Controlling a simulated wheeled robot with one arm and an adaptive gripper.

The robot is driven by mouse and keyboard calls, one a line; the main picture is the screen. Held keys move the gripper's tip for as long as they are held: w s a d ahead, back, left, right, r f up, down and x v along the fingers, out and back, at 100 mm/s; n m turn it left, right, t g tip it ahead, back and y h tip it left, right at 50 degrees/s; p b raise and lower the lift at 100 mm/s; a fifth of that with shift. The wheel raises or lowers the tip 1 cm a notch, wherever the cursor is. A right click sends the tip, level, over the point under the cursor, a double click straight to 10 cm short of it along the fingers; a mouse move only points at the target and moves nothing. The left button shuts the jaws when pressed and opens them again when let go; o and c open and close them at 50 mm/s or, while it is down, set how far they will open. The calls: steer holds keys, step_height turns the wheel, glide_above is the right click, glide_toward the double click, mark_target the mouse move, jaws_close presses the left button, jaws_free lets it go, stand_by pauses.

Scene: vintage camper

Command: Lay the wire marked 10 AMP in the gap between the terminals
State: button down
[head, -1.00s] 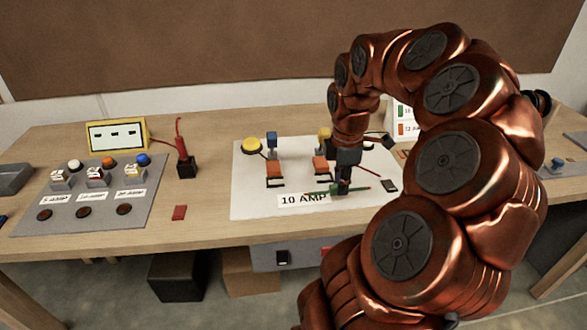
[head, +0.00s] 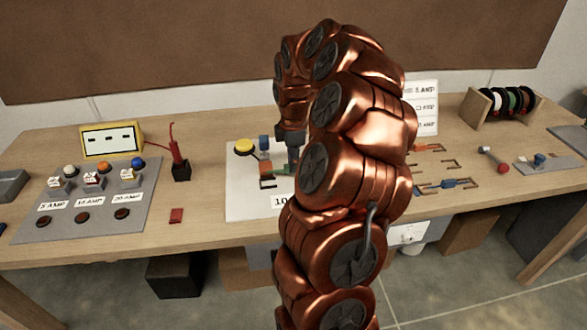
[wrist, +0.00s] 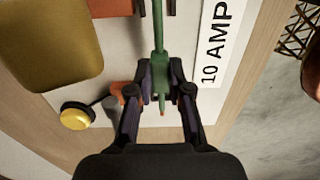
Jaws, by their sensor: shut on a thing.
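My gripper (head: 292,163) is shut on a green wire (wrist: 158,55), held lengthwise between the fingertips (wrist: 160,92) in the wrist view. In the head view a green bit of the wire (head: 283,171) shows beside the left orange terminal (head: 266,171). In the wrist view that wire passes close to an orange-red terminal block (wrist: 126,94); another red block (wrist: 110,8) is at the top. The 10 AMP label (wrist: 217,45) is printed on the board beside the wire. My arm hides the right terminal and most of the gap in the head view. No marking is readable on the wire.
A grey switch panel (head: 60,225), yellow meter (head: 111,139) and red-handled tool (head: 177,158) stand left. Loose wires (head: 428,147) and a spool rack (head: 512,103) are right.

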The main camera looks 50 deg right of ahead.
steer(key=shift+f+p, duration=0.75)
steer(key=shift+f, duration=0.95)
steer(key=shift+f, duration=0.2)
steer(key=c, duration=1.1)
jaws_free()
steer(key=shift+r, duration=0.1)
step_height(320, 180, up, 11)
steer(key=b, duration=0.3)
steer(key=shift+r, duration=0.6)
